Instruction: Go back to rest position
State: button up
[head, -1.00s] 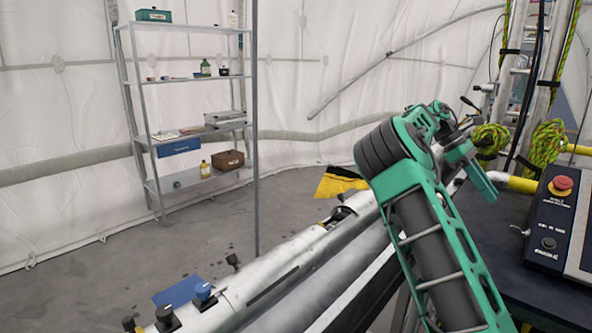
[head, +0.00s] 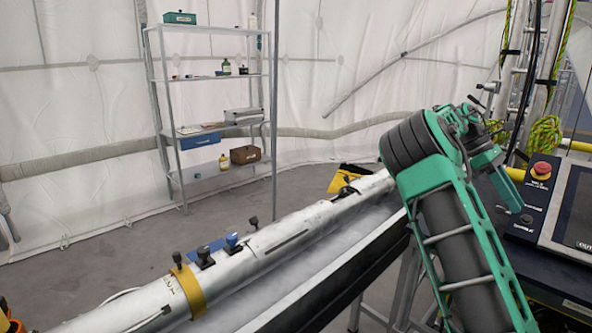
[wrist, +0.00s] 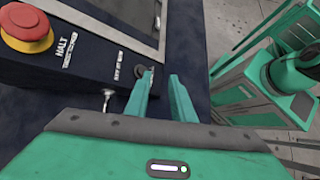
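My gripper (head: 508,190) is at the end of my green arm, on the right of the head view, over the dark table. In the wrist view my gripper (wrist: 161,86) shows two green fingers with a gap between them and nothing in the gap. Its fingertips are close to the edge of a dark control box (wrist: 90,60). I cannot tell whether they touch it. The box also shows in the head view (head: 524,224), with a red HALT button (head: 541,170) and a screen.
A long silver tube (head: 310,222) with black knobs and a yellow band lies left of my arm. A metal shelf (head: 205,76) with boxes and bottles stands at the back. Poles with green rope (head: 545,135) stand at the right. Grey floor is clear at the left.

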jog(key=s+f+m+y, duration=0.1)
jog(key=s+m, duration=0.1)
jog(key=s, duration=0.3)
jog(key=s+f+m+t+y, duration=0.1)
jog(key=s+m+y, duration=0.1)
jog(key=s, duration=0.3)
jog(key=s+f+m+t+y, duration=0.1)
jog(key=s, duration=0.4)
jog(key=shift+a+f+m, duration=0.35)
jog(key=shift+a+m, duration=0.05)
jog(key=s+a+f+m+t, duration=0.2)
jog(key=s+a+f+m, duration=0.1)
jog(key=s+a, duration=0.6)
jog(key=s+a+f+m+t+y, duration=0.1)
jog(key=s+a+m, duration=0.4)
jog(key=s+a, duration=0.5)
notch_tip(320, 180, down, 2)
jog(key=shift+s+a+t, duration=0.2)
jog(key=shift+a+t, duration=0.3)
jog(key=shift+t, duration=0.4)
